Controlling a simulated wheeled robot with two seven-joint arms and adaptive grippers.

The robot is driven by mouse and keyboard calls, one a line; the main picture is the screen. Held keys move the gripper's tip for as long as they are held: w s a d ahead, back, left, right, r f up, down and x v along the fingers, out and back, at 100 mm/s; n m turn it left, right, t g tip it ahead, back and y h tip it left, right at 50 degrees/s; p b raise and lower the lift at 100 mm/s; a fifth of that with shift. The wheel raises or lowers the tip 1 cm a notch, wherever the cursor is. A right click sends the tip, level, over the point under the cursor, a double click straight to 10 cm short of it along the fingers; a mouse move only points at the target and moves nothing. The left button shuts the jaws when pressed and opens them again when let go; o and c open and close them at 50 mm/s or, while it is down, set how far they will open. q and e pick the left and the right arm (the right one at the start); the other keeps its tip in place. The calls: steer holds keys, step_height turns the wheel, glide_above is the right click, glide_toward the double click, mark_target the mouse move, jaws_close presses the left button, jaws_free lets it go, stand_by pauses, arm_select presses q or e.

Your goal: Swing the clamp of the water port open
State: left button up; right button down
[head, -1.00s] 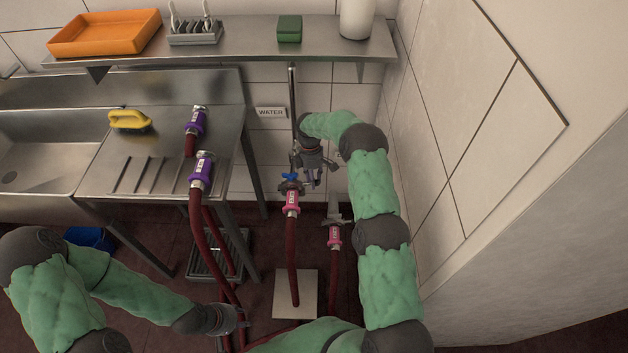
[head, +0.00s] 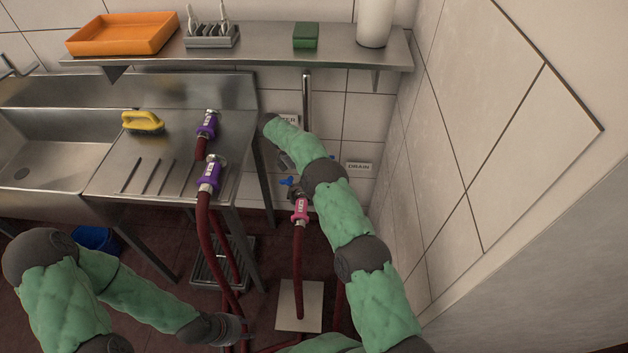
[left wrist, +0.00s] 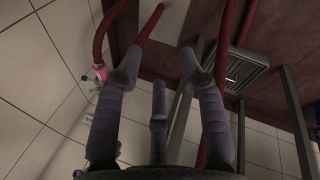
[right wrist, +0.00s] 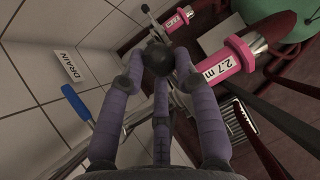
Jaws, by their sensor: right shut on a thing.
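The water port stands under the partly covered WATER sign (head: 289,120), with a blue valve handle (head: 287,182) above a pink hose collar (head: 300,210). My right gripper (right wrist: 160,62) is shut on a dark rounded part (right wrist: 160,56) beside that collar, apparently the clamp's knob. The rest of the clamp is largely hidden, so its angle cannot be told. In the head view my right arm hides most of its gripper. My left gripper (head: 241,328) is open and empty, low over the floor (left wrist: 157,65).
The drain port sits right of my arm's wrist, below the DRAIN sign (head: 358,166), mostly hidden. A shelf (head: 240,52) runs above. The tiled wall (head: 470,130) closes the right side.

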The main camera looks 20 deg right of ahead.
stand_by(0.4)
arm_select(q)
steer(key=c, duration=0.6)
steer(key=shift+w+d+f+m, duration=0.1)
steer(key=shift+w+d+m, duration=0.05)
steer(key=shift+w+m, duration=0.2)
jaws_close()
steer(key=w+d+r+m+t+h, duration=0.1)
steer(key=w+d+r+m+t, duration=0.15)
steer(key=w+d+m, duration=0.65)
steer(key=w+d+r+m+t+h, duration=0.1)
steer(key=w+d+m+t, duration=0.25)
steer(key=w+m, duration=0.55)
steer(key=w+d+r+m+t+h, duration=0.15)
steer(key=d+r+m, duration=0.35)
steer(key=d+m, duration=0.5)
steer(key=w+d+r+m+t+h, duration=0.1)
steer(key=w+d+r+m+h, duration=0.15)
steer(key=d+r+m, duration=0.5)
steer(key=w+d+f+m, duration=0.2)
steer(key=w+d+f, duration=0.4)
steer(key=d, duration=0.3)
steer(key=shift+w+a+r, duration=0.5)
steer(key=shift+a+r, duration=0.15)
steer(key=shift+r, duration=0.2)
steer(key=shift+w+a+r, duration=0.45)
steer(key=shift+a+r, duration=0.15)
steer(key=shift+r, duration=0.2)
